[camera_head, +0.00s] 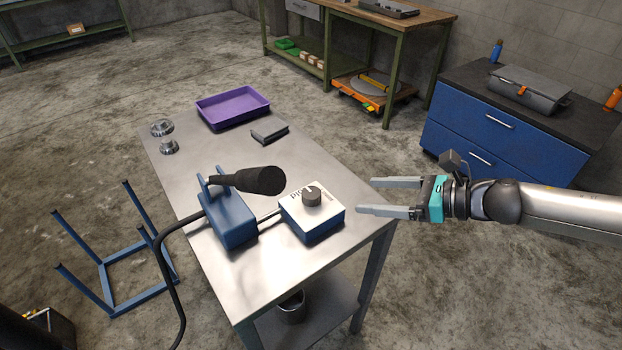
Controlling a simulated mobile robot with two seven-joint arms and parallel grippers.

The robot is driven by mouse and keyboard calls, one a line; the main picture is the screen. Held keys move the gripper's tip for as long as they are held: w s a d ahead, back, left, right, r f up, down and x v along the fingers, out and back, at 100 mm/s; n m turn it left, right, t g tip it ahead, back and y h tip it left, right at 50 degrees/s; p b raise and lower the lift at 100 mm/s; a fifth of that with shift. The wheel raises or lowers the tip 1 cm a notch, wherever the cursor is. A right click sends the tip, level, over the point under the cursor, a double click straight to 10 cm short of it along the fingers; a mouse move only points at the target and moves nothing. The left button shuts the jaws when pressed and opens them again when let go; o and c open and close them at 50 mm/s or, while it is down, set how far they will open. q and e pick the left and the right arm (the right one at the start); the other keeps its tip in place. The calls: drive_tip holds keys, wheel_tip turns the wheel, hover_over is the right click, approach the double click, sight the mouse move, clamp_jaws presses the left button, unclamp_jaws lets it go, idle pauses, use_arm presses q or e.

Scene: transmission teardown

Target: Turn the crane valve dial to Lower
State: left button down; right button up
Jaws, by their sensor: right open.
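The valve dial (312,196) is a dark grey round knob on the white top face of a blue box (323,232) near the table's right edge. The white face carries dark lettering, partly hidden by the knob; I cannot read which setting the dial points to. My right gripper (364,196) comes in from the right. Its two long grey fingers are apart and empty, with the tips just right of the dial box and not around the knob. My left gripper is not in view.
A blue pump-like unit (230,218) with a black-gripped handle (250,181) stands left of the dial box, with a black hose running off the table. A purple tray (232,107), a dark block (269,132) and a metal spool part (164,136) sit farther back on the steel table (215,155).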

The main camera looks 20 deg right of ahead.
sight(311, 193)
use_arm(q)
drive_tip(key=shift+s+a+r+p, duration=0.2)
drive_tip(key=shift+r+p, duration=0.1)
drive_tip(key=shift+p, duration=0.05)
use_arm(e)
drive_tip(key=x, duration=1.5)
drive_tip(key=shift+a, duration=0.15)
drive_tip(key=shift+c, duration=0.4)
clamp_jaws()
